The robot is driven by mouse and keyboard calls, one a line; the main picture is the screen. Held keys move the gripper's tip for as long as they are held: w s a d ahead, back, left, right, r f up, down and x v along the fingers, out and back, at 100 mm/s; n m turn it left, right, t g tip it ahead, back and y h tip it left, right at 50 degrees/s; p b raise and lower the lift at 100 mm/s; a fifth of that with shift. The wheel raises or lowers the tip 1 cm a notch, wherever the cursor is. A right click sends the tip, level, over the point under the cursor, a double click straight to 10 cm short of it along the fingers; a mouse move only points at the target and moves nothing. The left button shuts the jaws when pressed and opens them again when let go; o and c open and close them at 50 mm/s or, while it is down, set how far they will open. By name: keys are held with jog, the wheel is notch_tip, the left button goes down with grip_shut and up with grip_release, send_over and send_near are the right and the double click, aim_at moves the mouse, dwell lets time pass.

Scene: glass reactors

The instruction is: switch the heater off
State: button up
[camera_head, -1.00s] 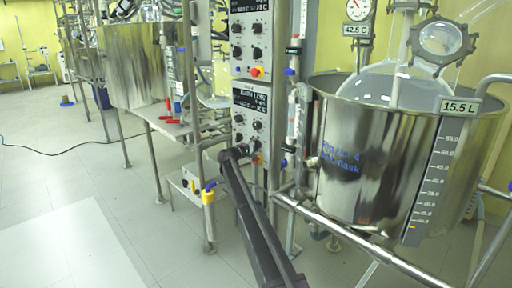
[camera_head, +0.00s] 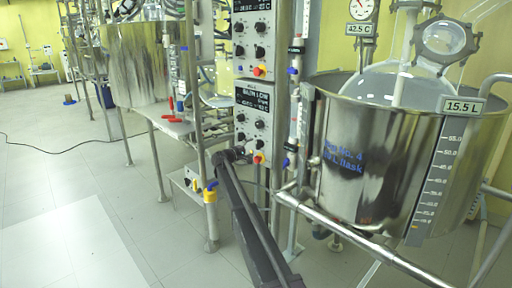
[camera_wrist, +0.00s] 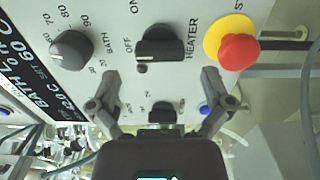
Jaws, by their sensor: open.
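The heater switch (camera_wrist: 160,44) is a black rotary knob on a pale panel in the wrist view, with OFF, ON and HEATER lettering around it. Its exact setting is hard to read. The fingertips appear apart from the knob. In the head view my gripper (camera_head: 230,157) is at the lower part of the lower control panel (camera_head: 251,101). There I cannot make out the heater switch.
A red stop button on a yellow base (camera_wrist: 238,51) sits right of the switch; a grey BATH dial (camera_wrist: 72,50) sits left. Another dark knob (camera_wrist: 163,113) lies between my fingers lower down. A large steel bath (camera_head: 370,165) and its front rail stand right of the panel.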

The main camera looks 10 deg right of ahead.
jog(key=v, duration=0.7)
jog(key=shift+a, duration=0.25)
jog(key=shift+s, duration=0.15)
